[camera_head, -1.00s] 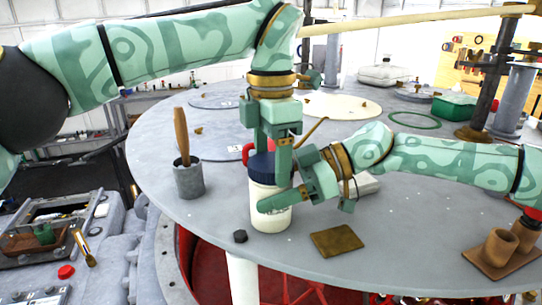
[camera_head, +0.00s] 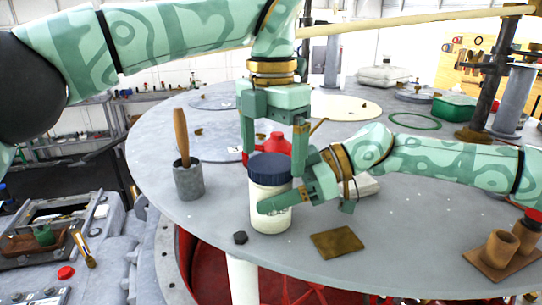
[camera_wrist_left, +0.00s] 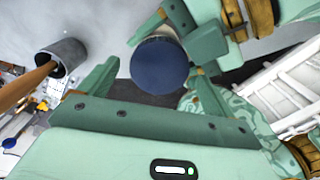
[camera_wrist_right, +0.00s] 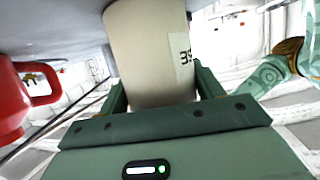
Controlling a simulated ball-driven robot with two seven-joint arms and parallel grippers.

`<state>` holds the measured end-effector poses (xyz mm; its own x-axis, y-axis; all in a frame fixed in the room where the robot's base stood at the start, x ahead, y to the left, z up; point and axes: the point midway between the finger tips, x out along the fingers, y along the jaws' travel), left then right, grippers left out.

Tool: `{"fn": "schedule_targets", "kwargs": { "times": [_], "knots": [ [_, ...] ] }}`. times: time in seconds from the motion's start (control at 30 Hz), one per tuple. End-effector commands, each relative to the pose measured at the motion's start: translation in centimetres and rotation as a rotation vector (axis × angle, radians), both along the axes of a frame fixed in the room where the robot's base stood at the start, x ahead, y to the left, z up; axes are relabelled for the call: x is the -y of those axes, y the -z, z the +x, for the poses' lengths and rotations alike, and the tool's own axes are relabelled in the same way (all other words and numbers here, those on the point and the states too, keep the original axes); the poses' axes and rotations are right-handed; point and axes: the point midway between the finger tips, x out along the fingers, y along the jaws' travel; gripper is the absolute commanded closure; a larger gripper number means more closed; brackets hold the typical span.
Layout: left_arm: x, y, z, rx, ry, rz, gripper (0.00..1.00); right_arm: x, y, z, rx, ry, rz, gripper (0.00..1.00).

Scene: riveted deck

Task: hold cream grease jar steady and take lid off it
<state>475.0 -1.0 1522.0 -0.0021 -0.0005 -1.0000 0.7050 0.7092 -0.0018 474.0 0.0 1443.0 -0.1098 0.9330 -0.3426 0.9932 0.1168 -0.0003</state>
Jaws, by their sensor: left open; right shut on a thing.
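The cream grease jar (camera_head: 268,216) stands upright on the round grey table. Its dark blue lid (camera_head: 270,167) sits on top of it. My right gripper (camera_head: 279,202) is shut on the jar's body from the right. In the right wrist view the cream jar (camera_wrist_right: 150,50) is between the fingers, with part of a printed label showing. My left gripper (camera_head: 272,152) is open above the lid, fingers pointing down and apart from it. In the left wrist view the round blue lid (camera_wrist_left: 159,65) lies beyond the two spread fingers.
A grey cup with a wooden-handled tool (camera_head: 188,180) is to the left.

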Motion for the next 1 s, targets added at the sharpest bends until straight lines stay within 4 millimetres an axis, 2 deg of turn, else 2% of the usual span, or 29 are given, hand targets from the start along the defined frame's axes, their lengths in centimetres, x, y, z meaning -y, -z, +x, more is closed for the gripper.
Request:
{"fn": "schedule_targets", "kwargs": {
  "times": [0.1,0.27,0.37,0.5,0.63,0.77,1.0],
  "knots": [
    [0.0,-1.8,0.0,0.003,-0.002,0.001,0.10,-0.1,0.1,-0.1,-0.002,-0.002,0.000,0.98],
    [0.1,-2.9,-0.1,0.006,0.002,0.001,0.13,0.0,0.0,-0.1,-0.002,-0.002,0.000,0.98],
    [0.4,-4.3,0.1,0.033,0.014,0.011,0.13,0.0,0.0,-0.1,-0.002,-0.002,0.000,0.98],
    [0.2,-5.6,0.2,0.030,0.194,0.012,0.13,0.0,0.0,0.0,-0.002,-0.002,0.000,0.98],
    [0.0,-6.1,0.1,0.013,0.359,0.005,0.13,0.0,0.0,0.0,-0.001,-0.001,0.000,0.98],
    [-0.1,-5.7,0.0,-0.001,0.460,0.000,0.13,0.0,0.0,0.0,-0.001,-0.001,0.000,0.98],
    [-0.1,-2.0,-0.1,-0.005,0.478,0.000,0.13,0.0,0.0,0.0,-0.001,-0.001,0.000,0.98]
  ]
}}
